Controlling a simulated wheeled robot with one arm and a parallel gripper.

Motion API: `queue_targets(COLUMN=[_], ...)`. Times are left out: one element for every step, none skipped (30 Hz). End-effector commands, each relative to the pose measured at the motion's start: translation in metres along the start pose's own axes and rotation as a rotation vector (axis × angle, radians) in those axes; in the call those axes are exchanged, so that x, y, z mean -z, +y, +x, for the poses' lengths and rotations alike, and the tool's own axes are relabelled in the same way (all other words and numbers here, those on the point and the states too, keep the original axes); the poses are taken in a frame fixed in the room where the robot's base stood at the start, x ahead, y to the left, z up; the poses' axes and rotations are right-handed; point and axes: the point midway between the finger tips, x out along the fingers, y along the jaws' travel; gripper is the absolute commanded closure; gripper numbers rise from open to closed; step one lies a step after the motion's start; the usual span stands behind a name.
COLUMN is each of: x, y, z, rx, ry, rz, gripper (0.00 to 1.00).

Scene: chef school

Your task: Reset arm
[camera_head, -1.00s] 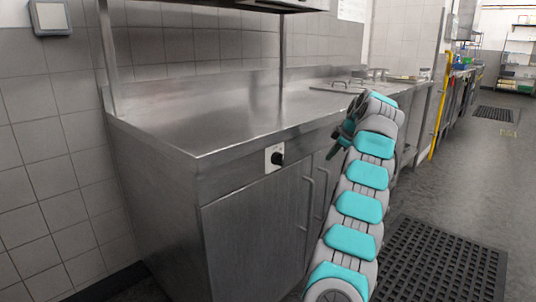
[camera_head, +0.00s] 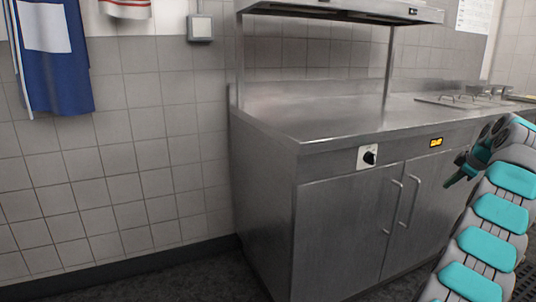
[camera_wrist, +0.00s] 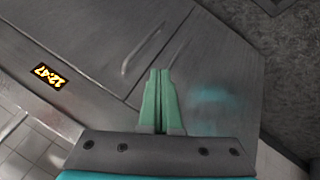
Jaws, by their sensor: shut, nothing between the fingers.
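My gripper (camera_head: 461,169) is at the right of the head view, in front of the steel counter's doors, with my teal and grey arm rising from the lower right. In the wrist view its two green fingers (camera_wrist: 159,78) lie together with nothing between them. The fingers point toward the steel cabinet front, and I cannot tell the exact gap to it.
Blue cloth (camera_head: 60,75) hangs on the tiled wall at left. The floor (camera_head: 200,275) at lower left is clear.

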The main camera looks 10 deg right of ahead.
Motion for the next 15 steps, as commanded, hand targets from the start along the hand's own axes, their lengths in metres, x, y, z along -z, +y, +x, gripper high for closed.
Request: queue_targets(x=[0.000, 0.001, 0.006, 0.009, 0.011, 0.015, 0.017, 0.020, 0.023, 0.027, 0.030, 0.035, 0.040, 0.044, 0.050], y=[0.000, 0.000, -0.003, -0.004, -0.006, -0.008, -0.010, -0.012, -0.014, -0.017, -0.018, -0.021, -0.024, -0.027, -0.032], z=[0.000, 0.000, 0.000, -0.001, -0.001, 0.000, 0.000, 0.001, 0.001, 0.001, 0.000, -0.001, -0.001, -0.002, -0.002], rx=[0.000, 0.000, 0.007, 0.011, 0.015, 0.022, 0.027, 0.032, 0.039, 0.044, 0.048, 0.055, 0.061, 0.067, 0.079], ry=[0.000, 0.000, 0.005, 0.007, 0.010, 0.012, 0.014, 0.016, 0.019, 0.021, 0.023, 0.027, 0.030, 0.033, 0.036], rz=[0.000, 0.000, 0.005, 0.010, 0.013, 0.019, 0.023, 0.029, 0.036, 0.040, 0.045, 0.052, 0.058, 0.063, 0.072], gripper=[1.00, 1.00, 1.00, 1.00, 1.00, 1.00, 1.00, 1.00, 1.00, 1.00, 1.00, 1.00, 1.00, 1.00, 1.00])
